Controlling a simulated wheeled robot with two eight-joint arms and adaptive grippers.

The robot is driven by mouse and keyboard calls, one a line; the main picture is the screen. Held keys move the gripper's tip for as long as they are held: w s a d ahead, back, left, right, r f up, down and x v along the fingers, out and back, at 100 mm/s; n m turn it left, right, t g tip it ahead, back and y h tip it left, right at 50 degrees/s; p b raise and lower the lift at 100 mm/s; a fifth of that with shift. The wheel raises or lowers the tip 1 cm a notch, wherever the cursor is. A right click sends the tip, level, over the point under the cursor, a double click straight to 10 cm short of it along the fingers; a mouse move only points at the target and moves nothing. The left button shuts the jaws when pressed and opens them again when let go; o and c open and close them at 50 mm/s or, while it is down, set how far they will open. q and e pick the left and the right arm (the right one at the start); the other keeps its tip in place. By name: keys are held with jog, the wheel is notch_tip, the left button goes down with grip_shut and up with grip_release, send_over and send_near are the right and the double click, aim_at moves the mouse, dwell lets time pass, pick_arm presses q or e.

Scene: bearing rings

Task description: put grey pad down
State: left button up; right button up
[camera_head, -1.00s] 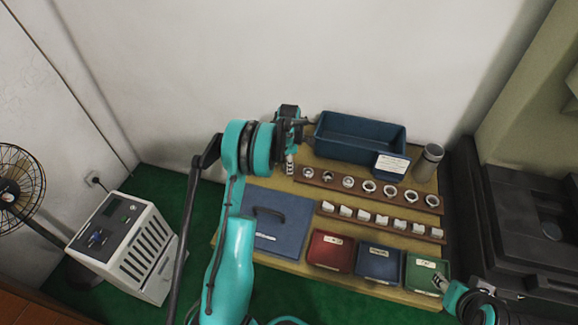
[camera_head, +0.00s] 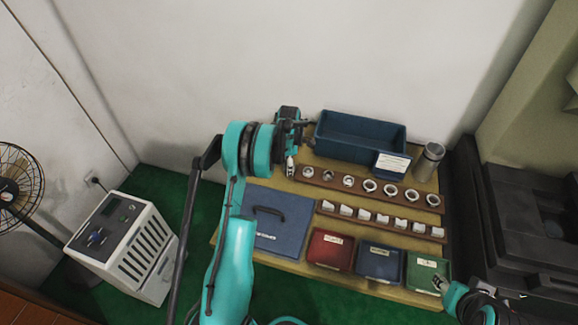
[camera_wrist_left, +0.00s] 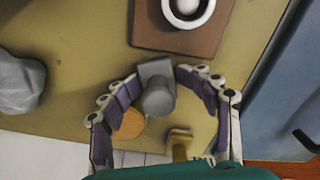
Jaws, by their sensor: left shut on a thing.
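The grey pad (camera_wrist_left: 157,96), a round grey stem on a square plate, sits between the fingers of my left gripper (camera_wrist_left: 158,78) in the left wrist view. The fingers are closed on it. I cannot tell whether its plate touches the tabletop. In the head view my left gripper (camera_head: 290,168) is at the table's back left, beside the left end of the back brown rack (camera_head: 336,182); the pad is too small to make out there. My right gripper (camera_head: 439,284) is at the green bin (camera_head: 428,268) at front right, its fingers too small to read.
An orange disc (camera_wrist_left: 130,126) and a yellowish piece (camera_wrist_left: 180,146) lie near the pad. The racks hold several metal rings and white pieces. A blue tray (camera_head: 350,150) stands behind, a grey cylinder (camera_head: 428,160) at right, a blue case (camera_head: 275,230) in front.

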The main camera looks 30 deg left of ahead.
pick_arm(q)
jog(key=shift+r+p, duration=0.35)
notch_tip(320, 180, up, 11)
jog(key=p, duration=0.4)
jog(key=shift+w+r, duration=0.1)
jog(key=shift+r, duration=0.1)
jog(key=shift+d+r, duration=0.1)
jog(key=shift+r, duration=0.65)
jog(key=s+d+r+m+t, duration=0.3)
jog(key=s+d+r+m, duration=0.75)
jog(key=r, duration=0.45)
jog(key=s+d+m+t, duration=0.2)
jog(key=s+d+m, duration=0.3)
jog(key=s+m, duration=0.2)
jog(key=s+d+f+m+t, duration=0.1)
jog(key=s+d+m, duration=0.4)
jog(key=s, duration=0.6)
jog(key=m+t, duration=0.1)
jog(key=m, duration=0.1)
jog(key=shift+s+d+m, duration=0.15)
jog(key=shift+d+m, duration=0.2)
